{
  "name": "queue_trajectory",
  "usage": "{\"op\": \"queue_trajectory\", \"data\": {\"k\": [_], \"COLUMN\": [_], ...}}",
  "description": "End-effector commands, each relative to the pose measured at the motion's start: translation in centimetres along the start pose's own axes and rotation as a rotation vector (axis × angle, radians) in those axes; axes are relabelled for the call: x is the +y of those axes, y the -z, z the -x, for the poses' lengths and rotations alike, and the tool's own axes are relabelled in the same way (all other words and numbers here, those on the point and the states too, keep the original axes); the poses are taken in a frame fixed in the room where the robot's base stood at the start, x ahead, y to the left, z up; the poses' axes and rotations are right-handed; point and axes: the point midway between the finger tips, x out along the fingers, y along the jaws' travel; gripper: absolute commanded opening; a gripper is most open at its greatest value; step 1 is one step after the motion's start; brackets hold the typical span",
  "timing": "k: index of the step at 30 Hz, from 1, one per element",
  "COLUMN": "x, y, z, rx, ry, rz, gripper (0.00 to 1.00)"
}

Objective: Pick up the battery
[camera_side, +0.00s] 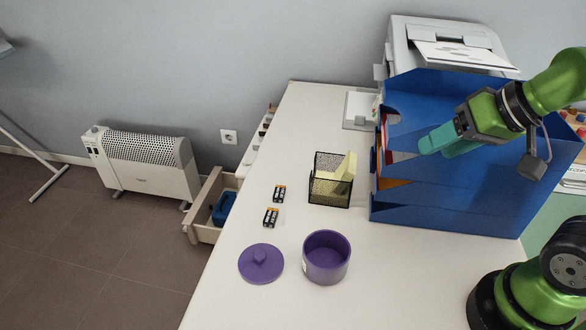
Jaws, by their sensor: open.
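One battery (279,193) is farther back and the other battery (270,217) is a little nearer the camera. My gripper (437,143) is at the right, raised in front of the blue tray stack, well to the right of both batteries. Its teal fingers point left. It is open, and I see nothing held in it.
A black mesh holder (330,188) with yellow notes stands right of the batteries. A purple pot (326,257) and its purple lid (261,263) are nearer the camera. The blue tray stack (450,205) and a printer (445,45) stand at right. An open drawer (205,205) juts out left.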

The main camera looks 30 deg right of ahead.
Motion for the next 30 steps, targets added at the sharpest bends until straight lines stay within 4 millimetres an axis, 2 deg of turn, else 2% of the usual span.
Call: {"op": "queue_trajectory", "data": {"k": [8, 11, 20, 26, 30], "x": [0.0, 0.0, -0.3, -3.0, -5.6], "y": [0.0, 0.0, 0.3, 2.9, 6.2], "z": [0.0, 0.0, 0.0, -0.4, -1.5], "rx": [0.0, 0.0, -0.007, -0.1, -0.188], "ry": [0.0, 0.0, 0.001, 0.003, -0.014], "rz": [0.0, 0.0, -0.001, -0.014, -0.048], "gripper": [0.51, 0.57, 0.57, 0.57, 0.57]}}
